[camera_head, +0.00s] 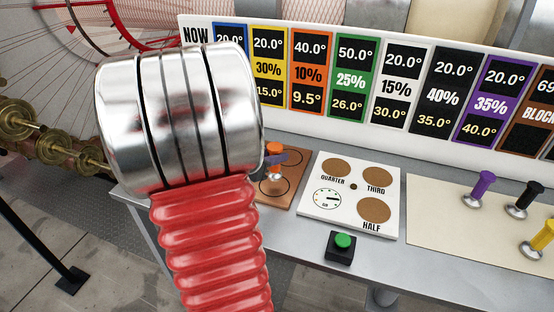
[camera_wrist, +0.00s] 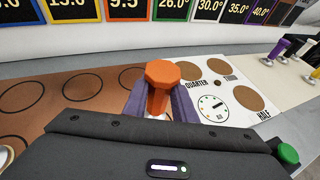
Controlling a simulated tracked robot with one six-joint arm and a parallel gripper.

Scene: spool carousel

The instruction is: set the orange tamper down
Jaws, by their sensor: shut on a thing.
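The orange tamper (camera_wrist: 163,78) stands between the two purple fingers of my gripper (camera_wrist: 160,100) in the wrist view. The gripper is shut on it. In the head view the tamper's orange top (camera_head: 274,148) and silvery lower part show just right of my red and silver arm, with a purple finger (camera_head: 275,159) across it. The tamper is at the right end of the brown board (camera_wrist: 60,112), which has rows of black circles. I cannot tell whether its base touches the board. My arm hides most of the board in the head view.
A white plate (camera_head: 318,218) with cork discs and a dial lies right of the board. A green button (camera_head: 342,244) sits in front. Purple (camera_head: 482,185), black (camera_head: 524,198) and yellow (camera_head: 541,238) tampers stand on a cream mat (camera_head: 450,235). A number panel (camera_head: 300,122) stands behind.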

